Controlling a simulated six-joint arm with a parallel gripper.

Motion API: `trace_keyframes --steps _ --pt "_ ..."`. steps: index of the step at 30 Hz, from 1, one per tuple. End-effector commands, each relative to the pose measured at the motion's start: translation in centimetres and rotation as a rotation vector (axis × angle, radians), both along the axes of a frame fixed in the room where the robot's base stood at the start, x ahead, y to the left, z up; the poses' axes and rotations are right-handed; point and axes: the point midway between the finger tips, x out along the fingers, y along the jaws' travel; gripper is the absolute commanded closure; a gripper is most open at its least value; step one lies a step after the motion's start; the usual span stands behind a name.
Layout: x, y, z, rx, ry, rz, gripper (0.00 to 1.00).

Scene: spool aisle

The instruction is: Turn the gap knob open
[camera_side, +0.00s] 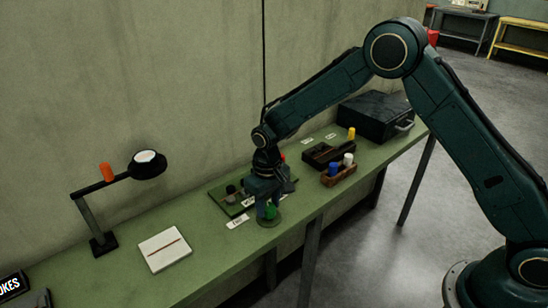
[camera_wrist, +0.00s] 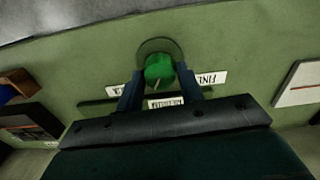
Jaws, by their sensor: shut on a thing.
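The green knob (camera_wrist: 159,70) sits on a round disc (camera_wrist: 173,46) on the green bench top, near the front edge. It also shows in the side view (camera_side: 270,211), partly covered by my gripper. My gripper (camera_wrist: 160,84) points down at the bench with its two fingers on either side of the knob, shut on it. In the side view my gripper (camera_side: 266,204) is low over the disc. A thin pointer line shows on the knob's face. White labels (camera_wrist: 209,78) lie beside it, one reading "FINE" in part.
A green board with small dark parts (camera_side: 228,199) lies behind my gripper. To the right are a brown tray of coloured caps (camera_side: 339,176) and a black case (camera_side: 376,117). To the left are a white gauge plate (camera_side: 165,250) and a lamp (camera_side: 148,164). Bench between them is bare.

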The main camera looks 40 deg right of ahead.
Motion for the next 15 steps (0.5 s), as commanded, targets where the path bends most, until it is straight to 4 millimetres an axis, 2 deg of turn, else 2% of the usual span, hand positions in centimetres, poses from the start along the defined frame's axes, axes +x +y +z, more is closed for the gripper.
trace_keyframes --steps 15 --pt "0.06 0.02 0.03 -0.001 -0.001 0.291 0.85"
